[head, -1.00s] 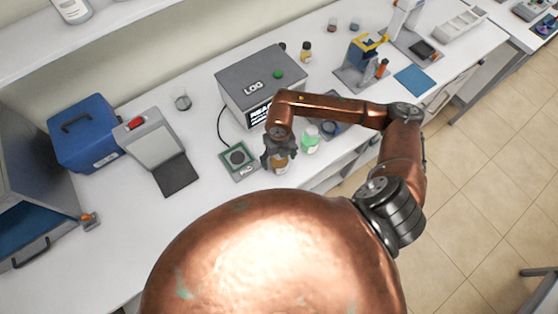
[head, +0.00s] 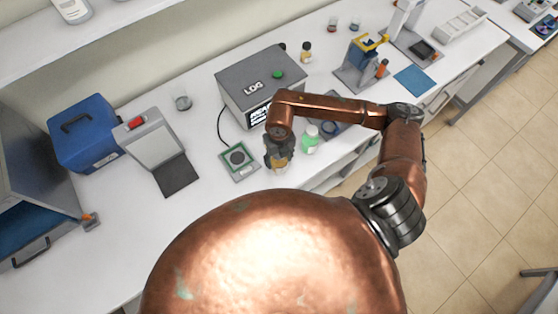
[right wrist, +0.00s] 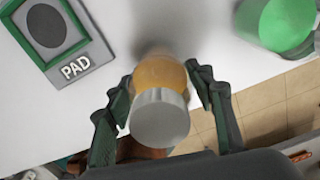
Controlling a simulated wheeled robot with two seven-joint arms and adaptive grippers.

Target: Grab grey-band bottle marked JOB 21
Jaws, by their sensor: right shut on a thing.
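An amber bottle with a grey-white cap (right wrist: 160,118) is between the fingers of my right gripper (right wrist: 160,100), seen from above in the right wrist view. In the head view the right gripper (head: 279,158) points down at the front edge of the bench, and the amber bottle (head: 280,164) shows just below its fingers. The fingers are shut on the bottle. I cannot read any marking or see a grey band on it. A small amber bottle with a dark cap (head: 306,51) stands at the back of the bench. My left gripper is not in view.
The green-framed pad (head: 239,160) lies left of the gripper; it also shows in the right wrist view (right wrist: 88,50). A green bottle (head: 310,140) stands close on the right. The grey LOG box (head: 240,78) is behind. The bench edge is near.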

